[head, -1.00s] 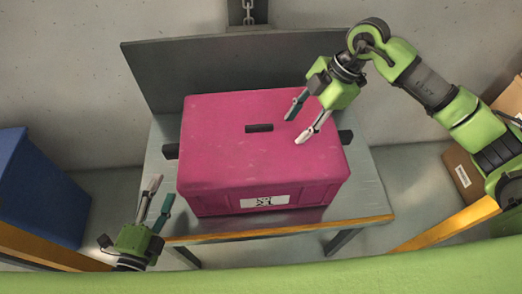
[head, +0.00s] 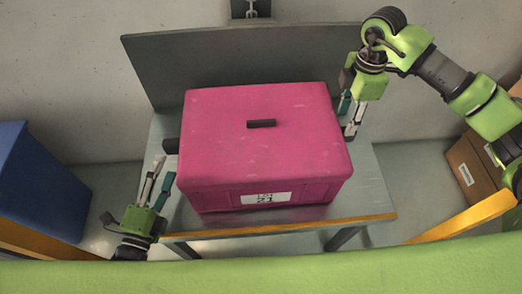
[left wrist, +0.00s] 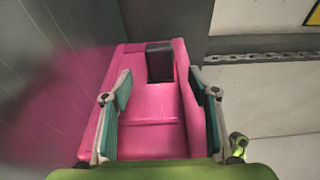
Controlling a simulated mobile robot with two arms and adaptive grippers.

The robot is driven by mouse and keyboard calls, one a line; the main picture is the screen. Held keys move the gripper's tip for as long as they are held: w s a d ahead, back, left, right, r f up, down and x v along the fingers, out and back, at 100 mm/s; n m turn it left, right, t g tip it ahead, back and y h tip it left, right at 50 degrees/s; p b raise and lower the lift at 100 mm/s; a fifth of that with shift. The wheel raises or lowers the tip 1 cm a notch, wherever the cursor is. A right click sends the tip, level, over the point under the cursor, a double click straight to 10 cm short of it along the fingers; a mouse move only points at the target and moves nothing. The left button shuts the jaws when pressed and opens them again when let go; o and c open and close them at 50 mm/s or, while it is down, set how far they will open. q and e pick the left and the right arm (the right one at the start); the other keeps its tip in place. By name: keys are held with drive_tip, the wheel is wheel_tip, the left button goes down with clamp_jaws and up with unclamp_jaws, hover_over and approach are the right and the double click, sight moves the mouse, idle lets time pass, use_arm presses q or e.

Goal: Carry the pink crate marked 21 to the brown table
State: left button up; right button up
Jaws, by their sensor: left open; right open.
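The pink crate (head: 262,150) marked 21 sits on a grey table (head: 375,190) with a wooden front edge. Its label (head: 265,198) faces the front and a dark slot shows on its top. My left gripper (head: 160,180) is open, apart from the crate's left side near the table's front left. In the left wrist view the crate's side and dark handle (left wrist: 159,62) show between and beyond the open fingers (left wrist: 157,88). My right gripper (head: 349,118) is open beside the crate's right side, where it hides the right handle.
A blue bin (head: 40,180) stands at the left. Brown cardboard boxes (head: 470,175) stand at the right on a wooden-edged surface (head: 460,217). A grey panel (head: 240,65) rises behind the crate. No brown table can be made out for certain.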

sight(176, 141)
use_arm(q)
drive_tip(key=x, duration=1)
drive_tip(key=shift+s, duration=0.1)
use_arm(e)
wheel_tip(176, 141, down, 10)
drive_tip(key=shift+r, duration=0.1)
use_arm(q)
drive_tip(key=c, duration=0.9)
use_arm(e)
drive_tip(key=c, duration=0.9)
use_arm(q)
clamp_jaws()
use_arm(e)
clamp_jaws()
use_arm(q)
drive_tip(key=shift+r, duration=0.2)
use_arm(e)
drive_tip(key=shift+r, duration=0.15)
